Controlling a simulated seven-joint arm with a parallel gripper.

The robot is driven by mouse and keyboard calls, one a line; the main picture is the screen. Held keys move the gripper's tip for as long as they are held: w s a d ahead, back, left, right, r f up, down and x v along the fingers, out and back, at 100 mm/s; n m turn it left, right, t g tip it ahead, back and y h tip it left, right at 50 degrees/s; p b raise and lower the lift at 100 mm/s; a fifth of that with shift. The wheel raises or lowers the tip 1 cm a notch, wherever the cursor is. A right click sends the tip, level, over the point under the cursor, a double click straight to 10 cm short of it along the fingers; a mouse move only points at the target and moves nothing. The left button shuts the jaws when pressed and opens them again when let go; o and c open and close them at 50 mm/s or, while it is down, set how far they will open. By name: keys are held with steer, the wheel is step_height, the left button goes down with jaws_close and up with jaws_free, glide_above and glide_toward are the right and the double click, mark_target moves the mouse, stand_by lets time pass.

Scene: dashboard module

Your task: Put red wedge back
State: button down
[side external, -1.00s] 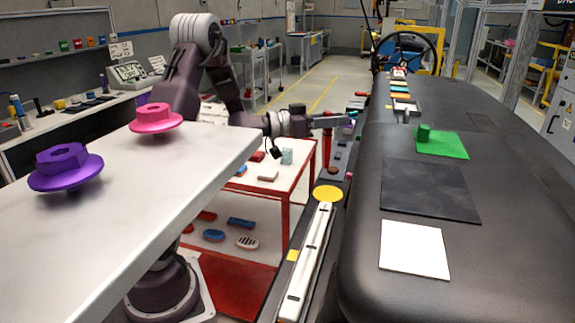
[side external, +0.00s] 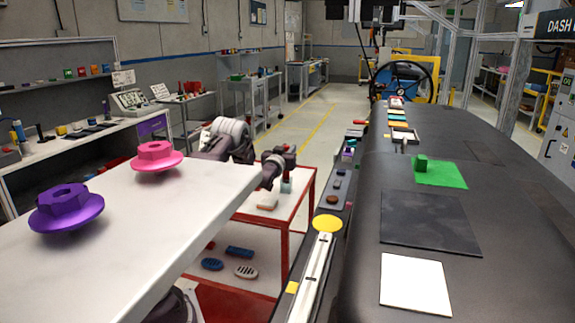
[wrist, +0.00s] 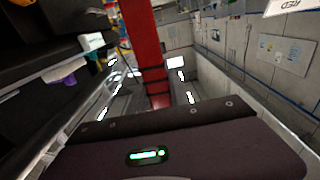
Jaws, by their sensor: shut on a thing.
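The red wedge (wrist: 148,45) shows in the wrist view as a long red bar running down from the top edge to the middle. My gripper (side external: 288,153) is shut on it. In the side external view my gripper is above the red-framed cart (side external: 303,212), to the left of the dashboard (side external: 520,240). It is small and dark there, and its fingers are hard to make out. My gripper's dark body with a green light fills the bottom of the wrist view.
A green block (side external: 421,161) stands on a green square on the dashboard, with black and white squares nearer. A white table (side external: 130,240) at the left front bears pink (side external: 157,157) and purple (side external: 65,207) flanged nuts. Small parts lie on the cart's shelves.

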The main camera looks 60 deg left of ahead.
steer(key=shift+f, duration=1.8)
steer(key=c, duration=1.2)
jaws_free()
steer(key=shift+c, duration=0.2)
